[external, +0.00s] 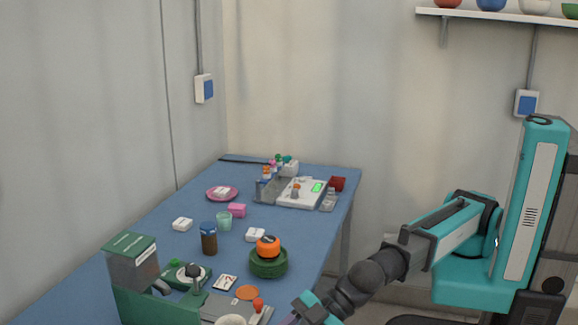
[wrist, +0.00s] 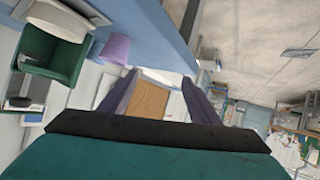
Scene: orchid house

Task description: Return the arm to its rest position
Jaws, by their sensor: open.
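My arm (external: 440,225) reaches from the teal column at the right down and left in the external view. My gripper (external: 296,319) is at the bottom edge of that view, beside the right edge of the blue table, and its fingertips are partly cut off. In the wrist view my gripper (wrist: 158,88) shows two grey-purple fingers spread apart with nothing held between them. A brown speckled panel (wrist: 150,96) shows in the gap, beyond the fingers.
The blue table (external: 160,235) carries a green pot with an orange top (external: 268,262), a brown jar (external: 209,240), a pink plate (external: 211,197) and a white device (external: 300,203). In the wrist view a green container (wrist: 45,55) and a purple cup (wrist: 116,48) lie left.

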